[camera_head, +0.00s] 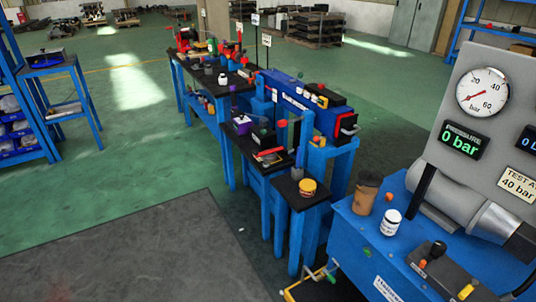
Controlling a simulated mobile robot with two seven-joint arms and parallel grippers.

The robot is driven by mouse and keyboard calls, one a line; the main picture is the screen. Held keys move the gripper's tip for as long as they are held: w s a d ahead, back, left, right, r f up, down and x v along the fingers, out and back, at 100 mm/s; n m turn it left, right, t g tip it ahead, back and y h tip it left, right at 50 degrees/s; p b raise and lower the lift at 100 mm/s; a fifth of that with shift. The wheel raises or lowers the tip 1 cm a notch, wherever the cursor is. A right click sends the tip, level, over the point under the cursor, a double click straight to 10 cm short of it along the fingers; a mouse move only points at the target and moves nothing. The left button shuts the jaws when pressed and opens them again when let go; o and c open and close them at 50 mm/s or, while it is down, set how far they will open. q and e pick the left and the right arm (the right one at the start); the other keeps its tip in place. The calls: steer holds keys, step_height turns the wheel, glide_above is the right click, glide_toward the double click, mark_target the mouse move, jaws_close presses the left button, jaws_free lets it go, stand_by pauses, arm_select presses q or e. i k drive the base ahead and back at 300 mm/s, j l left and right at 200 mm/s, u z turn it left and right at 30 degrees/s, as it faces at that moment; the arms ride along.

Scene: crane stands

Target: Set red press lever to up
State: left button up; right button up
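No gripper of mine shows in the head view. A red machine (185,40) stands at the far end of the long row of blue workbenches. It is small and distant, and I cannot make out a lever on it or how one is set. A thin red upright part (239,31) stands to its right. Nearer, a blue machine (297,101) has a red-rimmed end (347,124), and a small red knob (282,123) shows in front of it. I cannot tell which of these red parts, if any, is the press lever.
A blue test bench at right carries a gauge (482,92), a "0 bar" display (464,140), a brown cup (366,193) and a white can (391,222). A yellow tub (307,187) sits on a small stand. Green floor (130,165) at left is open.

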mark_target(269, 152)
steer(key=i+j+z, duration=0.1)
steer(key=i+z, duration=0.15)
steer(key=z, duration=0.2)
steer(key=i+j+z, duration=0.2)
steer(key=z, duration=0.25)
steer(key=i+j+z, duration=0.15)
steer(key=i+j, duration=0.15)
steer(key=i+j+z, duration=0.15)
steer(key=j, duration=0.35)
steer(key=i, duration=0.1)
